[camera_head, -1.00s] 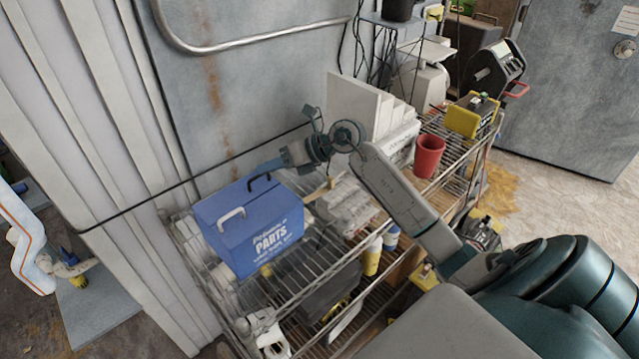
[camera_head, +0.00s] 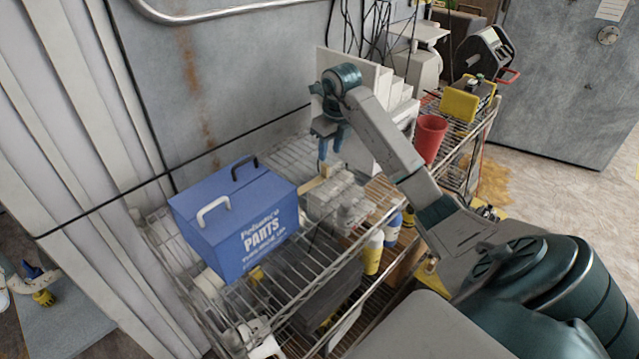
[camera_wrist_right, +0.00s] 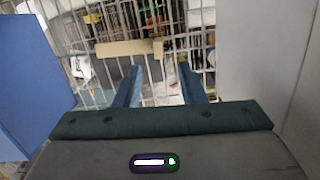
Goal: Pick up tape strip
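A tan strip (camera_wrist_right: 128,48), which looks like the tape strip, lies on the wire shelf in the right wrist view, just beyond my right fingertips. It also shows in the head view (camera_head: 312,186), right of the blue parts box and under my right gripper. My right gripper (camera_head: 331,165) points down over the shelf, its fingers apart. In the right wrist view the two blue fingers (camera_wrist_right: 158,72) are open with only shelf wires and blurred items seen between them. The strip's right end lies ahead of the gap between them. My left gripper is not in view.
The blue parts box (camera_head: 240,222) stands left of the gripper on the wire shelf (camera_head: 300,290). White packages (camera_head: 335,197) lie just right of the strip. A white upright block (camera_head: 345,85) stands behind the arm. A red cup (camera_head: 430,138) is farther right.

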